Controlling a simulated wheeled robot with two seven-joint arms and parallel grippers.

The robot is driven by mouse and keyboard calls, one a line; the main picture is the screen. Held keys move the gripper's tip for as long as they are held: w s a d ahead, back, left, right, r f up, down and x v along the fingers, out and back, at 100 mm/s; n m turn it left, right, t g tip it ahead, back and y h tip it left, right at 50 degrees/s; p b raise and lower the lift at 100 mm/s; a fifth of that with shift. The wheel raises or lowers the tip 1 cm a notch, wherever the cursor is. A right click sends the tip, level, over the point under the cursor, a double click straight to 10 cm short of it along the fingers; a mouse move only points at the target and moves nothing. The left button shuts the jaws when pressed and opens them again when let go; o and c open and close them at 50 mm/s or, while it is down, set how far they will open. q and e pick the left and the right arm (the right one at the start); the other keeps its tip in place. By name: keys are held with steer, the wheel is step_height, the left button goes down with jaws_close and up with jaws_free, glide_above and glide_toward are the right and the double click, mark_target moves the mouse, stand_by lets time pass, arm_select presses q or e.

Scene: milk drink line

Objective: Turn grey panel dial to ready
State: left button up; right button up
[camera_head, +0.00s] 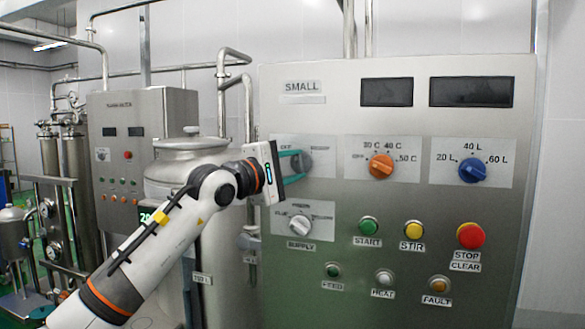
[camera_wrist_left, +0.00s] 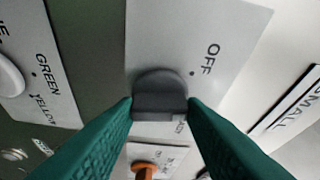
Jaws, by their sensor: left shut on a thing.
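The grey dial (camera_head: 305,161) sits on a pale label plate at the upper left of the large SMALL panel. In the left wrist view the dark grey dial (camera_wrist_left: 160,92) is in the middle, with an OFF mark and dot to its upper right. Another label just below it is partly hidden. My left gripper (camera_head: 297,165) reaches in from the left, and its green fingers are shut on the dial, one on each side. In the head view the fingers partly cover the dial. I cannot tell which mark it points at.
The panel (camera_head: 350,120) also carries an orange dial (camera_head: 381,166), a blue dial (camera_head: 472,170) and a pale SUPPLY dial (camera_head: 302,224) close below the gripper. Several buttons, including a red STOP button (camera_head: 470,236), sit lower. A steel tank (camera_head: 180,160) stands behind my left arm.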

arm_select(q)
steer(key=m, duration=0.2)
steer(key=m+g+y+p, duration=0.1)
steer(key=m, duration=0.1)
steer(key=m+p, duration=0.1)
steer(key=shift+r+m+g+y, duration=0.25)
steer(key=shift+m+g+y, duration=0.15)
steer(key=shift+d+m+y+p, duration=0.1)
steer(key=shift+m+y+p, duration=0.8)
steer(key=shift+m, duration=0.8)
steer(key=shift+f, duration=0.15)
steer(key=o, duration=1)
steer(key=shift+s, duration=0.1)
steer(key=shift+s+a+b, duration=0.25)
steer(key=shift+b, duration=0.15)
steer(key=b+v, duration=0.5)
steer(key=v, duration=0.6)
steer(key=shift+r, duration=0.4)
